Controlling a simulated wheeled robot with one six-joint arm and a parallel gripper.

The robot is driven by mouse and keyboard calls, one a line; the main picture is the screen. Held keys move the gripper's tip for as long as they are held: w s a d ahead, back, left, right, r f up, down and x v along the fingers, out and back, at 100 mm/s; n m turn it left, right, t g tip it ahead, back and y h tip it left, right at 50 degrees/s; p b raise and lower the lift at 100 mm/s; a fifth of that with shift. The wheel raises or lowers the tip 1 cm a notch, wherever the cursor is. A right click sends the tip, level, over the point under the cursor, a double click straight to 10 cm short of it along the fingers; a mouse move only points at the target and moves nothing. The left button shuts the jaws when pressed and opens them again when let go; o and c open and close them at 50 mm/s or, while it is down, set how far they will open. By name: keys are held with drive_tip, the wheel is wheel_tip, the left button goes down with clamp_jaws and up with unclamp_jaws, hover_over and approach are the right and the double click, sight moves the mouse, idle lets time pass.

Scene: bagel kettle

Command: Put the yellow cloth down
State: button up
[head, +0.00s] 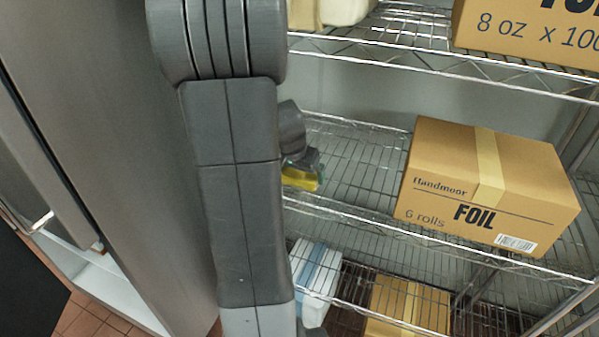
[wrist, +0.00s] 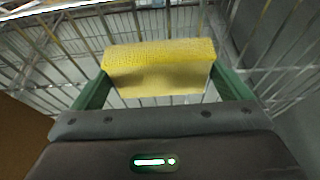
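The yellow cloth (wrist: 158,68) shows in the wrist view as a folded block between the two green fingers of my gripper (wrist: 160,84). The fingers press on its left and right ends, and wire shelf bars lie beyond it. In the head view the yellow cloth (head: 300,178) is a small patch at my gripper (head: 303,166), over the middle wire shelf (head: 350,165). My arm hides part of the gripper there. I cannot tell whether the cloth touches the shelf.
A large cardboard foil box (head: 480,190) stands on the middle shelf to the right. Another box (head: 530,35) sits on the upper shelf (head: 400,38). A white and blue container (head: 316,278) and a box (head: 405,305) are lower down. Bare wire shows between the cloth and the foil box.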

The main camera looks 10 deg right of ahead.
drive_tip(key=shift+r, duration=0.45)
drive_tip(key=v, duration=1.1)
drive_tip(key=shift+r, duration=0.2)
drive_tip(key=shift+s+f, duration=0.1)
drive_tip(key=x, duration=1.2)
drive_tip(key=shift+f, duration=0.25)
drive_tip(key=shift+r+p, duration=0.3)
drive_tip(key=shift+r, duration=0.2)
drive_tip(key=shift+a+r, duration=0.1)
drive_tip(key=shift+r, duration=0.75)
